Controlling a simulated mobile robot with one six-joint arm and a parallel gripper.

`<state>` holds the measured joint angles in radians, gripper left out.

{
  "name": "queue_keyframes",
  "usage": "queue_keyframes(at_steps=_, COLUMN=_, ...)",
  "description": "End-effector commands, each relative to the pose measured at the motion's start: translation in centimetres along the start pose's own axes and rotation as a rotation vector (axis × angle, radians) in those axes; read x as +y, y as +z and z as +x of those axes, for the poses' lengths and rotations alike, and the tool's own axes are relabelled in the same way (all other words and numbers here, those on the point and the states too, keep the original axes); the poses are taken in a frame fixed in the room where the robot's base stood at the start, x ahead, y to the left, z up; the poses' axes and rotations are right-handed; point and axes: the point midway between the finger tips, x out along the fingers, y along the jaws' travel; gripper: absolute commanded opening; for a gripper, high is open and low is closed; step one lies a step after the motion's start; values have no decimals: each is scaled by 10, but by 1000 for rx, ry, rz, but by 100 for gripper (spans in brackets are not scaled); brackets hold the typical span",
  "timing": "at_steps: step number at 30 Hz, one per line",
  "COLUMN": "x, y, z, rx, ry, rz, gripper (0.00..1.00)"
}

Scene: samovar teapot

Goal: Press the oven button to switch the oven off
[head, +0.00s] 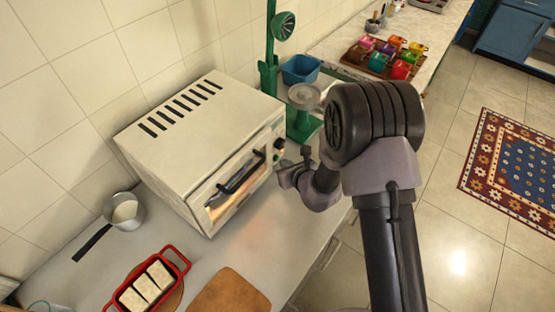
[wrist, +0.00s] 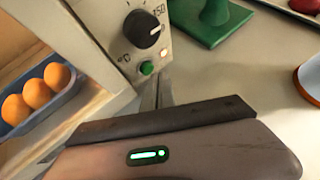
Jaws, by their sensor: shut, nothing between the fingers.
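The white oven (head: 200,130) stands on the counter against the tiled wall, its front facing right and toward me. The wrist view shows its control panel, with a black dial (wrist: 142,28), a small pale orange light (wrist: 163,52) that looks lit, and a green button (wrist: 147,68) below the dial. My gripper (head: 293,170) is beside the panel end of the oven front. In the wrist view my gripper (wrist: 165,112) is shut and empty, just below the green button. I cannot tell for certain whether it touches the panel, but a gap shows between it and the button.
Orange round items (wrist: 36,92) sit in a blue dish inside the oven. A green stand (head: 303,122) is right behind my gripper, with a blue bowl (head: 300,69) and colored cups further back. A saucepan (head: 124,212) and a red dish (head: 180,257) are at the left front.

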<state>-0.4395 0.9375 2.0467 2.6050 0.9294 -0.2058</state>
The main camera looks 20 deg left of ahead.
Motion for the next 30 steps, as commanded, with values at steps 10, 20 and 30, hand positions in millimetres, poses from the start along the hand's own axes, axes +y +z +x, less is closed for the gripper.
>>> queue_keyframes(at_steps=10, x=1, y=1, z=2, rx=0, ry=0, rz=0, gripper=0)
queue_keyframes(at_steps=20, x=3, y=3, z=4, rx=0, ry=0, rz=0, gripper=0)
queue_keyframes(at_steps=30, x=5, y=6, z=7, rx=0, ry=0, rz=0, gripper=0)
